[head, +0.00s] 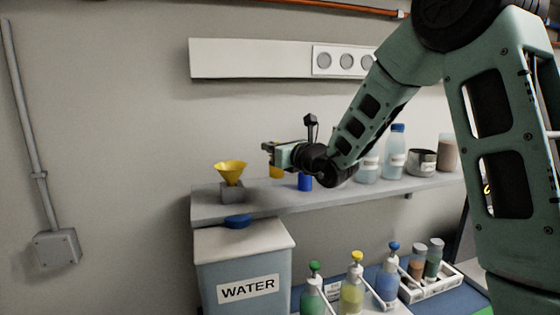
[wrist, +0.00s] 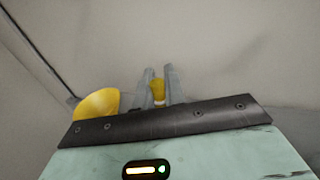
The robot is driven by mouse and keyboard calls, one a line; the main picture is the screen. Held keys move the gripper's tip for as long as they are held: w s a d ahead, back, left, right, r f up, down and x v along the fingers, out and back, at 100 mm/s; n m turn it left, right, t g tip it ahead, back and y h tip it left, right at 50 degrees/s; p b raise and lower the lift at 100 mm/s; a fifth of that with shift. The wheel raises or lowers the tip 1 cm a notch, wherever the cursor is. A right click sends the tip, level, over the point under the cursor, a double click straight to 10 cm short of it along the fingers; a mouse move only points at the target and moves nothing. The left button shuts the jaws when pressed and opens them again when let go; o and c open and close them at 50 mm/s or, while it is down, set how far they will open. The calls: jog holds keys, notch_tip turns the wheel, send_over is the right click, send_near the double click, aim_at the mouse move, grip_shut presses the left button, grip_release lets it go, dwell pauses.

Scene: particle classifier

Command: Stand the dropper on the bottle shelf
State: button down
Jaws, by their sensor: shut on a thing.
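My gripper (head: 268,147) reaches out over the bottle shelf (head: 335,196), pointing left and towards the wall, at its left part. In the wrist view, the two fingers (wrist: 159,88) are shut on a small yellow piece, which I take to be the dropper (wrist: 157,91). Only its yellow top shows there; the rest is hidden. In the head view, a yellow part (head: 277,172) shows just below the gripper; I cannot tell whether it is the dropper or a separate thing on the shelf.
A yellow funnel (head: 230,172) on a grey block stands to the left, also in the wrist view (wrist: 98,103). A blue cylinder (head: 305,182) is behind or below my wrist. Bottles (head: 396,150) and cups stand right. Below are a WATER tank (head: 243,262) and several capped bottles (head: 352,292).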

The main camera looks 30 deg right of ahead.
notch_tip(320, 180, down, 4)
jog(key=shift+r+p, duration=0.1)
jog(key=shift+p, duration=0.65)
jog(key=shift+f, duration=0.3)
jog(key=shift+f, duration=0.15)
jog(key=c, duration=1.5)
grip_release()
jog(key=s+b, duration=0.1)
jog(key=s, duration=0.3)
jog(key=s+d+b, duration=0.1)
jog(key=s+b, duration=0.1)
jog(key=s, duration=0.2)
jog(key=s+d+b, duration=0.1)
jog(key=s+b, duration=0.1)
jog(key=s, duration=0.2)
jog(key=shift+d, duration=0.15)
